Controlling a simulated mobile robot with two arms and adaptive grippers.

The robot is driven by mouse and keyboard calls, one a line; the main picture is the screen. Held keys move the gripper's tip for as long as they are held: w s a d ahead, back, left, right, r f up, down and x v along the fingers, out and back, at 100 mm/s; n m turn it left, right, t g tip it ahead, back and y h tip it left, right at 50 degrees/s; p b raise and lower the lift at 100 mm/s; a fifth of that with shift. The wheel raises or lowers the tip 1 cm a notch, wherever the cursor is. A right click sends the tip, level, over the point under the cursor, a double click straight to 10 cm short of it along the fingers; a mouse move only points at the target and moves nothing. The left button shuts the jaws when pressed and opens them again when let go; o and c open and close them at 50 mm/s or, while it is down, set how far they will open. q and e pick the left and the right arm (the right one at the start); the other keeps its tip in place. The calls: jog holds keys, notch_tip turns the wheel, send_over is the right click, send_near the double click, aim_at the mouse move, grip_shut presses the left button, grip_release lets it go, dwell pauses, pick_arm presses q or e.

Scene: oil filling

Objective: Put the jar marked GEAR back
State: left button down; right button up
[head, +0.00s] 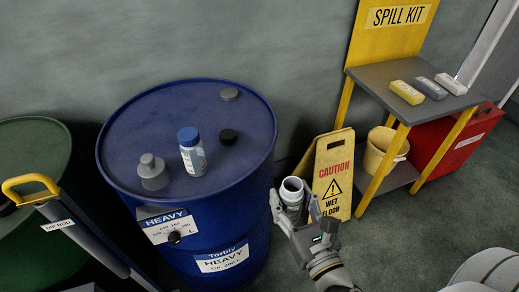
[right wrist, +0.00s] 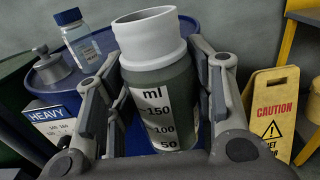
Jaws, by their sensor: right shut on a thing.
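My right gripper (head: 296,212) is shut on an open jar (head: 292,189) with a white collar, held upright in front of the blue drum's right side. In the right wrist view the jar (right wrist: 160,100) stands between the two fingers. It shows an "ml" scale with 150, 100 and 50; no word GEAR shows on the side I see. My left gripper is not in view.
The drum is labelled HEAVY and carries a grey fitting (head: 152,172) and a dark cap (head: 228,136). A yellow wet-floor sign (head: 333,172) stands just right of the jar. A spill kit stand (head: 400,72) is behind it. A green drum (head: 30,150) is at left.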

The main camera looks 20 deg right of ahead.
jog(key=w+r+n+y+p, duration=0.1)
jog(key=w+r+p, duration=0.3)
jog(key=w+p, duration=0.25)
jog(key=w+a+r+n+y+p, duration=0.1)
jog(key=w+r+y+p, duration=0.1)
jog(key=w+r+p, duration=0.35)
jog(key=w+r+n+y+p, duration=0.1)
jog(key=w+r+p, duration=0.1)
jog(key=w+p, duration=0.55)
jog(key=shift+g, duration=0.3)
jog(key=shift+w+a+f+b, duration=0.1)
jog(key=shift+w+f+b, duration=0.1)
jog(key=shift+f+b, duration=1.35)
jog(key=shift+w+f+b, duration=0.15)
jog(key=shift+f+b, duration=1.05)
jog(key=shift+f, duration=0.6)
jog(key=shift+w+a+f+b, duration=0.1)
jog(key=shift+w+f+b, duration=0.1)
jog(key=shift+f+b, duration=1.35)
jog(key=shift+f, duration=0.2)
jog(key=o, duration=0.5)
jog(key=shift+f, duration=0.1)
jog(key=shift+c, duration=0.2)
jog(key=o, duration=0.5)
jog(key=shift+c, duration=0.2)
